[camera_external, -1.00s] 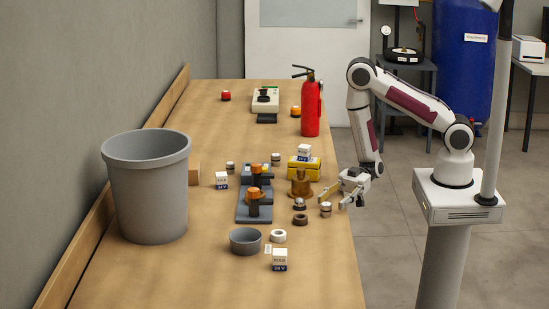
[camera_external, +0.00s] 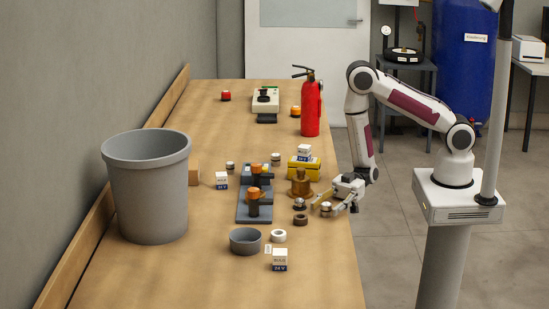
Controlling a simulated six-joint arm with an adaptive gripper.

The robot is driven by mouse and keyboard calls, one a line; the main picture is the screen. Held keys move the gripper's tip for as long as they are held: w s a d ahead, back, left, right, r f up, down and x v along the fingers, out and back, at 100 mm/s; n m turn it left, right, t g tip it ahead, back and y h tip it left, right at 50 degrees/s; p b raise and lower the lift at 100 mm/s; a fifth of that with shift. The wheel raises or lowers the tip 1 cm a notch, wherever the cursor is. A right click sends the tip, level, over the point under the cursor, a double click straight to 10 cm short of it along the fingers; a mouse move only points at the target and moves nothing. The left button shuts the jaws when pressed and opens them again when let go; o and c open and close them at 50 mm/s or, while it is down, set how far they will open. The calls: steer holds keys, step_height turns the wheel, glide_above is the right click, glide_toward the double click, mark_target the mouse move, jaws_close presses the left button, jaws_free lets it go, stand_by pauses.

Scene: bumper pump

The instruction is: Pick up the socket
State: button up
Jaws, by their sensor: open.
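My gripper (camera_external: 326,205) is open near the right edge of the wooden table, pointing left and low. A small round piece with a light top and dark lower part (camera_external: 326,209) stands at its fingertips and appears to lie between them; contact cannot be told. A similar small piece (camera_external: 299,204) sits just left of the fingers, beside a brown ring (camera_external: 300,219). Which small piece is the socket is not clear at this size.
A brass-coloured part (camera_external: 300,184) and a yellow box (camera_external: 304,168) stand close behind the gripper. A grey fixture (camera_external: 254,213) with orange-topped parts is further left. A grey bowl (camera_external: 245,241), a white ring (camera_external: 279,236) and a white-and-blue box (camera_external: 280,260) are nearer the front.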

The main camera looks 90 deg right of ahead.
steer(key=shift+w+a, duration=0.15)
steer(key=shift+a, duration=0.1)
stand_by(0.4)
jaws_close()
